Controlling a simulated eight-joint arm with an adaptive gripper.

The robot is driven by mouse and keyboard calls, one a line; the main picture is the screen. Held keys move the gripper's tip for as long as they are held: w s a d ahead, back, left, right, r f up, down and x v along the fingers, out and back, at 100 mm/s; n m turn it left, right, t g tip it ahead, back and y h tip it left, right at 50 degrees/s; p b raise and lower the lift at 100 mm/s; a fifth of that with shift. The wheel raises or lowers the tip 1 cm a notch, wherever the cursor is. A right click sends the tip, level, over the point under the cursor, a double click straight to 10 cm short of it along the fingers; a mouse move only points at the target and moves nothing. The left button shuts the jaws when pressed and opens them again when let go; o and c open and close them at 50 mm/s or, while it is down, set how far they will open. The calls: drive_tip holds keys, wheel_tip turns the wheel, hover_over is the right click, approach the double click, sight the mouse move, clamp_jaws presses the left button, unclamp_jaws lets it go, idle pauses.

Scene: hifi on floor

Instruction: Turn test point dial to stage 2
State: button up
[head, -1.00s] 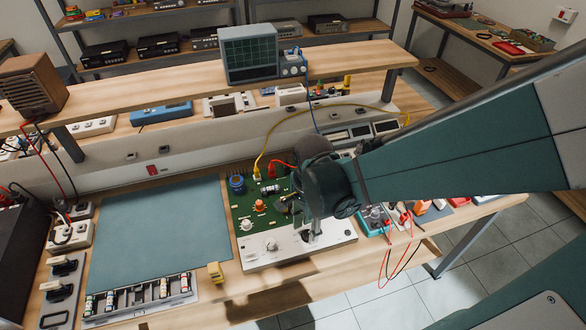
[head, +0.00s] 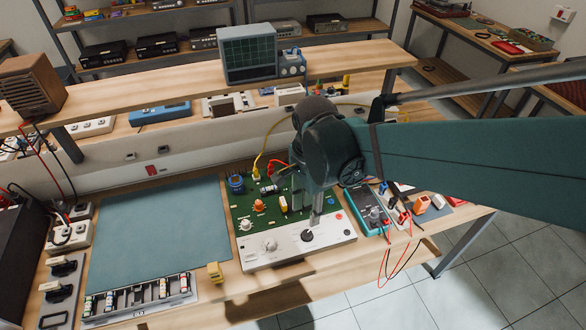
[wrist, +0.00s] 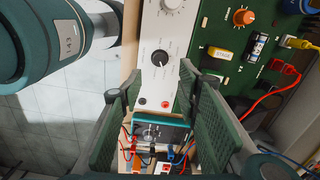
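A white control panel (head: 340,233) runs along the front of a green circuit board (head: 245,205) on the bench. A black dial (head: 307,235) with a pointer sits on the panel's right half. It also shows in the wrist view (wrist: 160,58), with printed marks around it. A silver-grey dial (head: 270,245) sits further left on the panel. My gripper (head: 315,220) is over the board's right part, close behind the black dial. In the wrist view my gripper's fingers (wrist: 160,92) are spread with nothing between them, and the black dial lies beyond their tips.
A blue multimeter (head: 367,208) with red and black leads lies right of the board. Yellow and red cables (head: 259,165) rise from the board. A blue-grey mat (head: 160,230) left of it is clear. A shelf with an oscilloscope (head: 250,53) stands behind.

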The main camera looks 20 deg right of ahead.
drive_tip(key=shift+r, duration=0.6)
idle(0.4)
wheel_tip(320, 180, up, 9)
drive_tip(key=d+n+t, duration=0.2)
drive_tip(key=n+t, duration=0.5)
drive_tip(key=n, duration=0.9)
drive_tip(key=shift+s+d, duration=0.3)
drive_tip(key=shift+s, duration=0.1)
drive_tip(key=shift+o, duration=0.3)
idle(2.1)
